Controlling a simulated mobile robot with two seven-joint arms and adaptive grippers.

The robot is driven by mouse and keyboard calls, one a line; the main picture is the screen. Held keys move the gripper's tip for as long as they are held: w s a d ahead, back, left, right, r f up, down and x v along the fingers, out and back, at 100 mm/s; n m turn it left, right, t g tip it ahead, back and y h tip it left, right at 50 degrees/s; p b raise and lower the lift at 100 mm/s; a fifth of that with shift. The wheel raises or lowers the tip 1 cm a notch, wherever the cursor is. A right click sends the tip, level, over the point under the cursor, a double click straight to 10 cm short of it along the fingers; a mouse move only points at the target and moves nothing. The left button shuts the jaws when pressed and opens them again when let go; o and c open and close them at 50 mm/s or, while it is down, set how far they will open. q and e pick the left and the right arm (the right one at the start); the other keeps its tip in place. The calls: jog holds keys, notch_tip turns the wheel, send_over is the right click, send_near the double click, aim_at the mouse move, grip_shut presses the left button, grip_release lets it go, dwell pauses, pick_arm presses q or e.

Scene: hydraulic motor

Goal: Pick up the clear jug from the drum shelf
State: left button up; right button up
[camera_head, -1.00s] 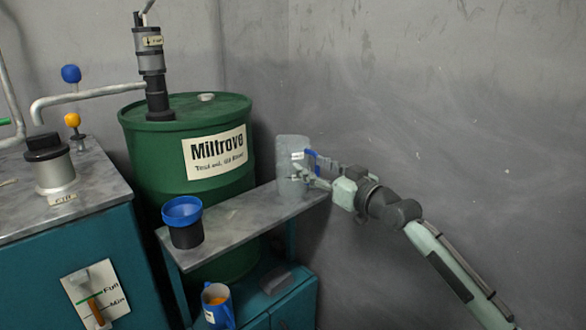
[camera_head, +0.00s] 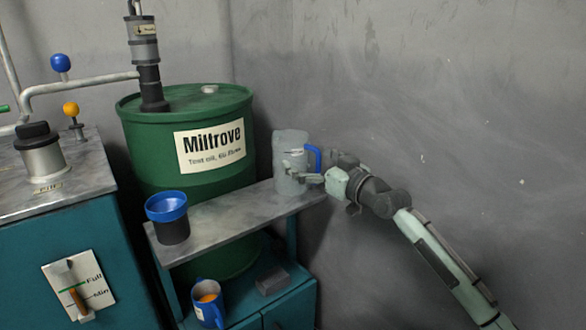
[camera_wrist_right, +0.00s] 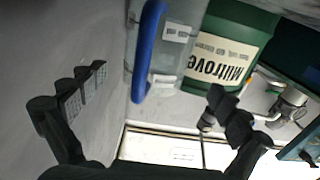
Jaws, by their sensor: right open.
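The clear jug (camera_head: 290,172) stands upright at the right end of the drum shelf (camera_head: 235,218). Its blue handle (camera_head: 315,157) faces right, towards my right gripper (camera_head: 325,168). That gripper is open and empty, close beside the handle; contact cannot be told. In the right wrist view the jug (camera_wrist_right: 188,58) and its handle (camera_wrist_right: 148,50) show at the top, beyond the spread fingers (camera_wrist_right: 155,97). My left gripper is not in view.
A green Miltrove drum (camera_head: 188,155) stands behind the shelf. A black cup with a blue rim (camera_head: 170,222) is at the shelf's left end. Below are a blue mug (camera_head: 209,308) and a grey block (camera_head: 272,281). A teal cabinet (camera_head: 45,255) stands left; a bare wall is right.

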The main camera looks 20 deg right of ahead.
jog(key=x, duration=0.6)
jog(key=shift+f, duration=0.1)
jog(key=c, duration=1.2)
